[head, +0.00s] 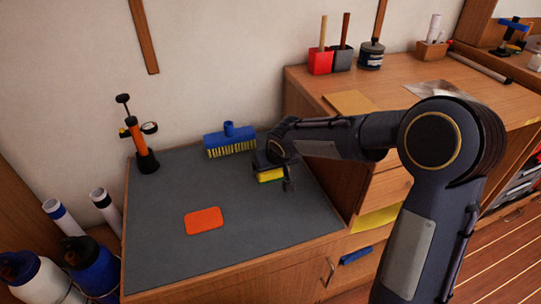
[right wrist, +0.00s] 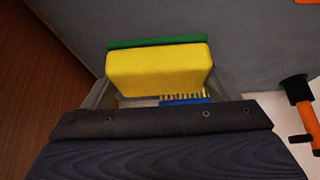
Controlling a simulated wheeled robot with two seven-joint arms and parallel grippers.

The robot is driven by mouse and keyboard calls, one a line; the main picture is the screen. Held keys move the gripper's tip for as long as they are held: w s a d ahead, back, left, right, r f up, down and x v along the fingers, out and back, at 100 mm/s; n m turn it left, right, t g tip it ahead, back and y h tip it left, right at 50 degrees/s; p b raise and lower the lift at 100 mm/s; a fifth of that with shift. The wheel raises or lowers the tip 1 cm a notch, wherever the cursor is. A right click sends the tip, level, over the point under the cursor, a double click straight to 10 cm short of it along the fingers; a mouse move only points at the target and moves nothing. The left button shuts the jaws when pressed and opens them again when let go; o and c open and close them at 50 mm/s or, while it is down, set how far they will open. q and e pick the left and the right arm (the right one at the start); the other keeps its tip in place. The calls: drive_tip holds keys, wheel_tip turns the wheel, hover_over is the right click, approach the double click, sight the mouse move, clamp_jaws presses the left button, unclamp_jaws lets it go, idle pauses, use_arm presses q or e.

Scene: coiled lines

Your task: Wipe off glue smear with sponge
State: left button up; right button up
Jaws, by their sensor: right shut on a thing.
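My right gripper (head: 272,168) is shut on a yellow sponge (head: 270,175) with a green scouring layer, over the right part of the grey bench top (head: 240,250). In the right wrist view the sponge (right wrist: 158,72) sits between the two fingers, its green side facing away from the palm. I cannot tell whether the sponge touches the bench top. No glue smear can be made out for certain; a pale glossy patch (head: 437,88) lies on the wooden counter at right. My left gripper is not in view.
A flat orange-red pad (head: 204,221) lies on the bench top. A blue brush head (head: 230,140) stands at the back, near the sponge. An orange and black pump (head: 138,140) stands at the back left. The higher wooden counter (head: 400,85) rises at right. The front of the bench top is clear.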

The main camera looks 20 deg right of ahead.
drive_tip(key=shift+r+p, duration=0.55)
drive_tip(key=shift+r, duration=0.55)
